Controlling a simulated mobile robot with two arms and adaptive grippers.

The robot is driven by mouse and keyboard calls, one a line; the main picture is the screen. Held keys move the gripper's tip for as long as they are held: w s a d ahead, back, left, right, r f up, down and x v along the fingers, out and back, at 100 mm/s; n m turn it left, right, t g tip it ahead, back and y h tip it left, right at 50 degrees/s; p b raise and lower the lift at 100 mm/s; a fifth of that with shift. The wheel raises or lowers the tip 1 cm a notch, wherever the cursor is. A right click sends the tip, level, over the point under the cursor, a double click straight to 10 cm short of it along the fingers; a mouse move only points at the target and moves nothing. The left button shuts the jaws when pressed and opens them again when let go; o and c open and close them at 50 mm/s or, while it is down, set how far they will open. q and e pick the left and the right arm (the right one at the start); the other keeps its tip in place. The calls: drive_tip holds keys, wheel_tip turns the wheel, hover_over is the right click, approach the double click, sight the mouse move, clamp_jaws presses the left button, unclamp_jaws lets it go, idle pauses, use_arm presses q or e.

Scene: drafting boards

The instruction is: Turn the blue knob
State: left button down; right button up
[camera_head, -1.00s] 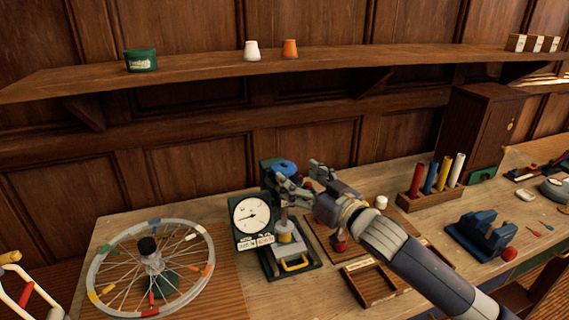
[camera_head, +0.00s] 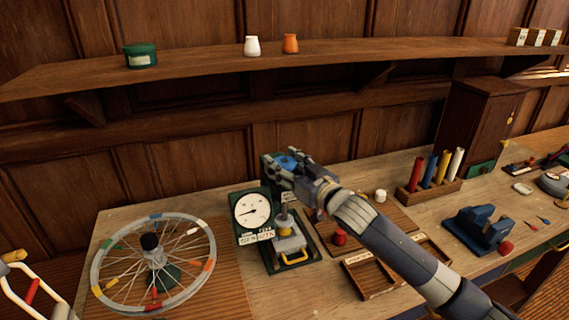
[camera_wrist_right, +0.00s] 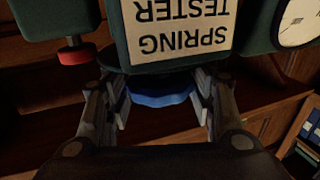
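The blue knob (camera_head: 287,162) sits on top of the green spring tester (camera_head: 266,238), which has a white round dial. My right gripper (camera_head: 298,166) is up at the top of the tester, beside and partly over the knob. In the right wrist view the blue knob (camera_wrist_right: 160,94) shows below the "SPRING TESTER" label, between the two spread fingers of my right gripper (camera_wrist_right: 160,108). The fingers look open, with the knob close to both; I cannot tell whether they touch it. My left gripper is out of view.
A red knob (camera_wrist_right: 76,52) and the dial (camera_wrist_right: 298,22) flank the label in the right wrist view. A spoked wheel (camera_head: 207,257) lies left of the tester. A wooden tray (camera_head: 358,285), a rack of coloured tubes (camera_head: 428,197) and a blue block (camera_head: 478,231) stand to the right.

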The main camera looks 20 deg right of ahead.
drive_tip(key=shift+m+h, duration=0.3)
drive_tip(key=shift+h, duration=0.1)
drive_tip(key=shift+a+m+t+h+b, duration=0.1)
drive_tip(key=shift+m+t+h+b, duration=0.55)
drive_tip(key=shift+m+h, duration=1.2)
drive_tip(key=shift+m+g+h+b, duration=0.2)
drive_tip(key=shift+m+h+b, duration=0.4)
drive_tip(key=shift+h, duration=0.7)
drive_tip(key=shift+m+g+h+b, duration=0.15)
drive_tip(key=shift+m+h+b, duration=0.35)
drive_tip(key=shift+h, duration=0.75)
drive_tip(key=o, duration=1.1)
drive_tip(key=v, duration=1.2)
